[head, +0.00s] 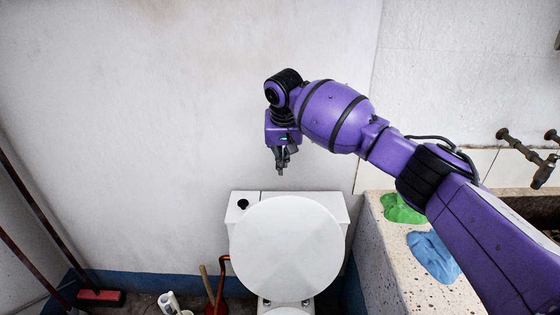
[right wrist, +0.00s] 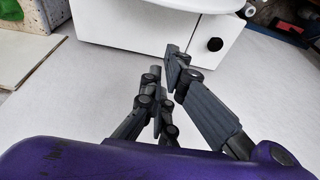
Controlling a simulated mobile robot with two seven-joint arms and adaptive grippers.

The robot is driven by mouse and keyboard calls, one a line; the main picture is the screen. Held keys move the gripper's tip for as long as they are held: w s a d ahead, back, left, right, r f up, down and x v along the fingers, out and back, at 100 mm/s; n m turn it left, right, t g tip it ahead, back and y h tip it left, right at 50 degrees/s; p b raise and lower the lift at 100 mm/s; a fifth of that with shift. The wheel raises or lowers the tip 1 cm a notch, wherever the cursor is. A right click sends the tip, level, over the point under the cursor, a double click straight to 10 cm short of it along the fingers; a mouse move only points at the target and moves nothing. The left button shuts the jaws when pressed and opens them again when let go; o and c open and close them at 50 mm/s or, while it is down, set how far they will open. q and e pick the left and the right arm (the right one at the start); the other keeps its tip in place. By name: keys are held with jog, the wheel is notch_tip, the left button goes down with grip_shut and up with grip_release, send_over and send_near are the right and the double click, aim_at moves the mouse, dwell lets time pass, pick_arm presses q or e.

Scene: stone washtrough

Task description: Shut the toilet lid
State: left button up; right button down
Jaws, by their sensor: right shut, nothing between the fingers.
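The toilet lid (head: 290,245) is a white round disc standing raised in front of the white cistern (head: 240,212). Its hinges show at its lower edge, above a small visible part of the toilet seat or bowl (head: 286,310). My right gripper (head: 281,166) points down above and behind the cistern, close to the wall. It is shut and empty, apart from the lid. In the right wrist view my right gripper's fingers (right wrist: 168,82) show before the cistern (right wrist: 205,45), with an edge of the lid (right wrist: 190,4) at the top. My left gripper is out of view.
A stone washtrough (head: 385,270) stands on the right with a green cloth (head: 402,209) and a blue cloth (head: 434,255) on it. Brass taps (head: 535,155) are on the wall.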

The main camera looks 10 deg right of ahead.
jog(key=x, duration=0.8)
pick_arm(q)
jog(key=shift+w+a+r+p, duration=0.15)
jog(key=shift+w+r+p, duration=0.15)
jog(key=shift+p, duration=0.2)
pick_arm(e)
jog(key=shift+s+a+r, duration=0.15)
jog(key=shift+s+a, duration=0.1)
jog(key=shift+s, duration=0.65)
jog(key=shift+s+a+r, duration=0.1)
jog(key=shift+s+a, duration=0.15)
jog(key=shift+s, duration=0.65)
